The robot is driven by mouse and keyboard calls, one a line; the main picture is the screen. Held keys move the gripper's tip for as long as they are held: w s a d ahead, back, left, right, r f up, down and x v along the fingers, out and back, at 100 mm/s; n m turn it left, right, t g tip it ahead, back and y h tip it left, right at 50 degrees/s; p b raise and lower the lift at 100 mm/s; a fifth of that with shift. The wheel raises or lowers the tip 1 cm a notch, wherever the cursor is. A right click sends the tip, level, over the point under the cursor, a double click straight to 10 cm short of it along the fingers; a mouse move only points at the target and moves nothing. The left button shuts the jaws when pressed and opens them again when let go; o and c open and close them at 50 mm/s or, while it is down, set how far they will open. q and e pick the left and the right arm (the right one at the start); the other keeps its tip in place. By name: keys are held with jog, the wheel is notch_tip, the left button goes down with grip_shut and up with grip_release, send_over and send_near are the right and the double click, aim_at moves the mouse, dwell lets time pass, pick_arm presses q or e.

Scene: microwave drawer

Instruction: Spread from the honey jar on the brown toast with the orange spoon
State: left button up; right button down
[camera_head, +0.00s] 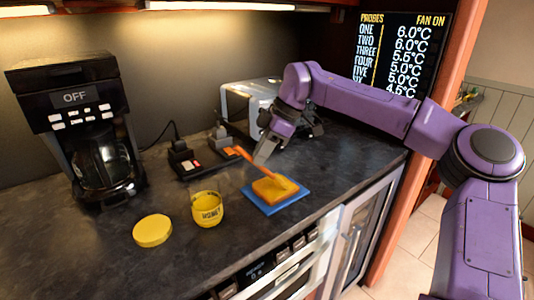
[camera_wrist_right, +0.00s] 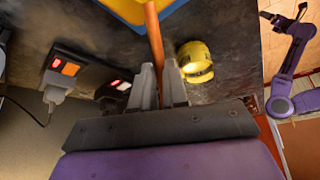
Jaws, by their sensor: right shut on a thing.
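My right gripper (camera_head: 262,156) is shut on the orange spoon (camera_head: 258,165), seen between the fingers in the right wrist view (camera_wrist_right: 153,35). The spoon slants down, its lower end at the top of the brown toast (camera_head: 275,187); whether it touches is unclear. The toast lies on a blue square plate (camera_head: 292,201). The honey jar (camera_head: 207,209) stands upright and open left of the plate; it also shows in the right wrist view (camera_wrist_right: 195,62). Its yellow lid (camera_head: 153,230) lies flat on the counter. My left arm shows small in the right wrist view; its jaws are unclear.
A coffee maker (camera_head: 80,130) stands at the left. Black socket boxes (camera_head: 190,164) with plugs sit behind the jar. A toaster (camera_head: 245,105) stands at the back wall behind my right gripper. The dark counter (camera_head: 105,262) is clear at front left.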

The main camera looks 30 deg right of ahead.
jog(key=shift+a+r, duration=0.1)
jog(key=shift+a, duration=0.3)
jog(key=shift+a, duration=0.1)
jog(key=a+b, duration=0.2)
jog(key=shift+s+a, duration=0.15)
jog(key=shift+a, duration=0.15)
jog(key=shift+d, duration=0.1)
jog(key=shift+d+p, duration=0.65)
jog(key=shift+d, duration=0.7)
